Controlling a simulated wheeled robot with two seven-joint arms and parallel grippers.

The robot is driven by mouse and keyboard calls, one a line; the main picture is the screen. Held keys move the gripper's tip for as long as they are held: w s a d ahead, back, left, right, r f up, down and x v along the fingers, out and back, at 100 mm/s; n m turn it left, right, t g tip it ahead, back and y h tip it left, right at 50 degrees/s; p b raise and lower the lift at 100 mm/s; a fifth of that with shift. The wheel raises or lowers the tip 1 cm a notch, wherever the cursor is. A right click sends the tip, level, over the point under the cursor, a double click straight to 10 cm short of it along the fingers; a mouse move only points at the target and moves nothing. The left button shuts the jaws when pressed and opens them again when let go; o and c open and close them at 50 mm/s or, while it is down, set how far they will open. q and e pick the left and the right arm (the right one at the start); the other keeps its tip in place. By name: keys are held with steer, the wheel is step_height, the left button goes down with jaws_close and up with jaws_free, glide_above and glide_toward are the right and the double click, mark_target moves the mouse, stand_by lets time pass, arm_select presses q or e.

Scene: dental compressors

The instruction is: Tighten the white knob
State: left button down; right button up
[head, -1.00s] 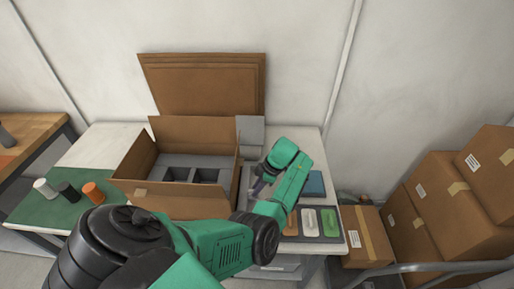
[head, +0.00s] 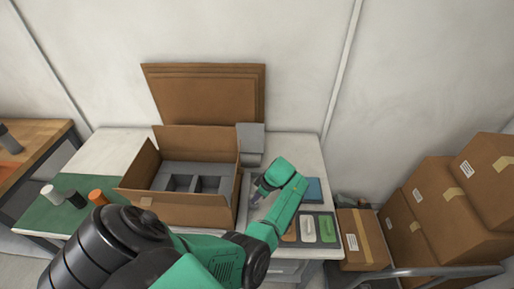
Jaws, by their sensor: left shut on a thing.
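A white cylinder (head: 49,192) with a knob-like shape stands on the green mat (head: 40,217) at the left. A flat white handle-shaped piece (head: 308,229) lies in the dark tray at the right; I cannot tell which of the two is the knob. My left gripper (head: 256,198) is low over the table, right of the open carton and left of the tray, apart from both white things. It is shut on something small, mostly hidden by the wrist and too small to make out. My right gripper is not in view.
An open carton (head: 196,209) with grey dividers stands mid-table. The dark tray (head: 330,217) also holds an orange-brown and a green piece. A blue item (head: 314,189) lies behind it. Black and orange cylinders (head: 97,196) stand on the mat. Boxes (head: 407,229) are stacked at the right.

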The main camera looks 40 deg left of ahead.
arm_select(q)
steer(key=shift+s+r+m+t+p, duration=0.15)
steer(key=shift+m+t+p, duration=0.3)
steer(key=shift+m, duration=0.45)
steer(key=m+t, duration=0.1)
steer(key=m, duration=0.1)
steer(key=shift+m+p, duration=0.4)
steer(key=m, duration=0.1)
steer(key=m+t, duration=0.1)
steer(key=m, duration=0.2)
steer(key=shift+s+a+m+t+h, duration=0.15)
steer(key=shift+s+m+t+h, duration=0.1)
steer(key=shift+m+t+h, duration=0.1)
steer(key=shift+s+a+m+t+h, duration=0.1)
steer(key=shift+m+t+h, duration=0.4)
steer(key=shift+m, duration=1.25)
steer(key=c, duration=0.8)
jaws_free()
